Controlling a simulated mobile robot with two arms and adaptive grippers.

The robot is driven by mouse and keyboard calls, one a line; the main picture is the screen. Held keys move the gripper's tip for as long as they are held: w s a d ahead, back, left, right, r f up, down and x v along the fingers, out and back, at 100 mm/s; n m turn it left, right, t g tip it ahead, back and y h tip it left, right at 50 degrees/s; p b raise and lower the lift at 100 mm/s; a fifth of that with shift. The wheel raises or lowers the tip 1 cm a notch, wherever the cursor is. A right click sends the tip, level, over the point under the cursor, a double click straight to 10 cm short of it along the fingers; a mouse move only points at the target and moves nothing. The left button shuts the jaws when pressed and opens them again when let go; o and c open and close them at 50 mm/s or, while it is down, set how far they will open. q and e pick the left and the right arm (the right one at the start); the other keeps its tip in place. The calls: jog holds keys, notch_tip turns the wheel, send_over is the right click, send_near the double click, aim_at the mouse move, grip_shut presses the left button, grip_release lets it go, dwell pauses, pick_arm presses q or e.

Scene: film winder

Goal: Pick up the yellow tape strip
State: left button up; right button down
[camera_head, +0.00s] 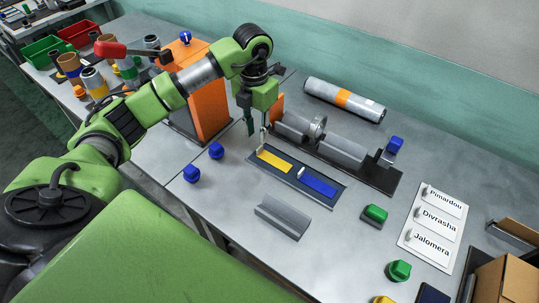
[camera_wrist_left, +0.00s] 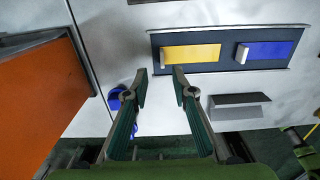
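The yellow tape strip (camera_head: 274,161) lies flat in the left part of a dark tray (camera_head: 281,179). A blue strip (camera_head: 318,185) lies beside it in the same tray. In the left wrist view the yellow strip (camera_wrist_left: 195,53) shows just beyond the fingertips, with a small pale tab at its left end. My left gripper (camera_head: 256,129) is above the tray's left end, pointing down. In the left wrist view its fingers (camera_wrist_left: 160,78) are apart with nothing between them. My right gripper is not in view.
Behind the tray stands a winder with grey cylinders (camera_head: 340,150). An orange panel (camera_head: 208,105) rises left of the gripper. Blue knobs (camera_head: 191,173) sit to the left of the tray, and a grey angled block (camera_head: 283,217) lies in front. A name board (camera_head: 433,225) lies at right.

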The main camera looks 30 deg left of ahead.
aim_at(259, 149)
pick_arm(q)
jog(key=f+p, duration=0.1)
jog(key=f, duration=0.1)
jog(key=f+p, duration=0.1)
jog(key=f, duration=0.2)
jog(key=shift+s+d+f, duration=0.1)
jog(key=shift+d+f, duration=0.1)
jog(key=shift+f, duration=0.45)
grip_shut()
